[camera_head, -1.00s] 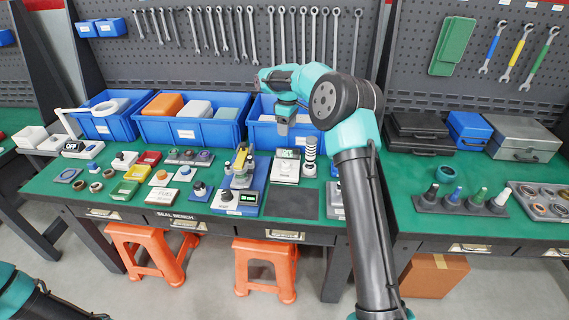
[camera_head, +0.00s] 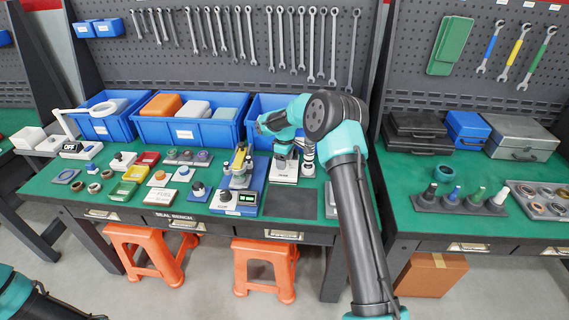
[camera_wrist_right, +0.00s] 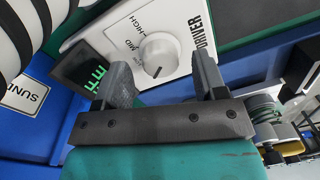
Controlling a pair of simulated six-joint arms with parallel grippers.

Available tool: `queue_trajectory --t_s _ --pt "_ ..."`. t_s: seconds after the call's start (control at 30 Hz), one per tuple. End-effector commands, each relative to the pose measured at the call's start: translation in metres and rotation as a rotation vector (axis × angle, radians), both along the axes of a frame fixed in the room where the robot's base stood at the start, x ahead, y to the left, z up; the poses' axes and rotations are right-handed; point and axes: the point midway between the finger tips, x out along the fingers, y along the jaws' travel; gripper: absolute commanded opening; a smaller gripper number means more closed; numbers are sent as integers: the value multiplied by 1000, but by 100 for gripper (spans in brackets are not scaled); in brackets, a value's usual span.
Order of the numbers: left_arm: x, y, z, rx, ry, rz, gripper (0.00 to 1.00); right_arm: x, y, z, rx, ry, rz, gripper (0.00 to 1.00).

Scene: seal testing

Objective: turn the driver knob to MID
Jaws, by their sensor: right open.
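The white driver unit (camera_head: 284,178) stands on the green bench, partly hidden under my right gripper (camera_head: 284,155). In the right wrist view, its white round knob (camera_wrist_right: 160,55) carries a dark pointer mark on its lower edge. The panel (camera_wrist_right: 120,32) is printed MID, HIGH and DRIVER, and a dark display (camera_wrist_right: 85,72) with green characters sits beside the knob. My right gripper (camera_wrist_right: 162,72) is open, with one finger on each side of the knob; contact cannot be told. My left gripper is out of view; only part of my left arm shows.
A black-and-white striped cylinder (camera_head: 309,160) stands close on the right of the driver unit. A blue device (camera_head: 238,194) with a green-lit display stands on its left, and blue bins (camera_head: 190,131) behind. A dark mat (camera_head: 290,205) in front is bare.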

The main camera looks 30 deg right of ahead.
Motion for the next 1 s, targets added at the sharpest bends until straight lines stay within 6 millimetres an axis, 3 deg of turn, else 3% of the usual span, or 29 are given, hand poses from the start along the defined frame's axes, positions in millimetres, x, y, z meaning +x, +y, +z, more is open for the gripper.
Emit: queue_trajectory --t_s 0.17,0.47,1.0 --pt "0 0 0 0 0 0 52 0 1 -12 0 -1 0 65" --pt "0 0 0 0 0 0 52 0 1 -13 0 -1 0 64" --pt "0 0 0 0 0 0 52 0 1 -13 0 -1 0 16"
